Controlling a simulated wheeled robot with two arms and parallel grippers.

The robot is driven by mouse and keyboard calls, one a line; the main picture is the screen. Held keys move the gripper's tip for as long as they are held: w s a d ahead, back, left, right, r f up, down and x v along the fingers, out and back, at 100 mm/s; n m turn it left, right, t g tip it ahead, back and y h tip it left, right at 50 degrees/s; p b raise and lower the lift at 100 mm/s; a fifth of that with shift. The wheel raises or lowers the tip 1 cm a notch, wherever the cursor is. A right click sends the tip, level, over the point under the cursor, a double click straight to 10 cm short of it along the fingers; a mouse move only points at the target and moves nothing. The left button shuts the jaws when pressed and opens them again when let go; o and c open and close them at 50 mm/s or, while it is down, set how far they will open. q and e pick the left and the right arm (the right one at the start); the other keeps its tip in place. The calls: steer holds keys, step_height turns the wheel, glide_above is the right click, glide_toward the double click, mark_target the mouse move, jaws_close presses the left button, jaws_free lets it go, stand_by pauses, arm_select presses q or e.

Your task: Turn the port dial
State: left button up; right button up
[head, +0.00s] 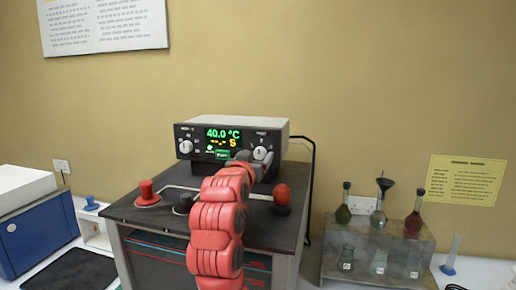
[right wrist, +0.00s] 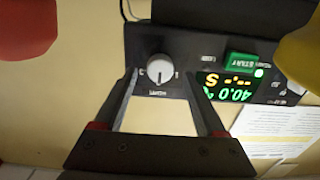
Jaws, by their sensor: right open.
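The instrument (head: 275,130) is a grey box with a black front panel and a display showing 40.0 °C. A round white dial (head: 260,154) sits at the right end of its panel. This dial also shows in the right wrist view (right wrist: 160,68), where the panel appears upside down and its label is too small to read surely. My right gripper (head: 242,158) is in front of the panel. In the right wrist view my right gripper (right wrist: 160,76) is open, with one finger to each side of the dial; contact cannot be told. My left gripper is not in view.
A second white dial (head: 185,147) sits at the panel's left end. Red knobs stand on the bench unit (head: 130,212) at left (head: 147,193) and right (head: 282,195). A rack (head: 395,240) with glass flasks stands at right, and a blue and white device (head: 30,228) at left.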

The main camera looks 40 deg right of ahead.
mark_target(260, 153)
steer(key=shift+x, duration=1.05)
jaws_close()
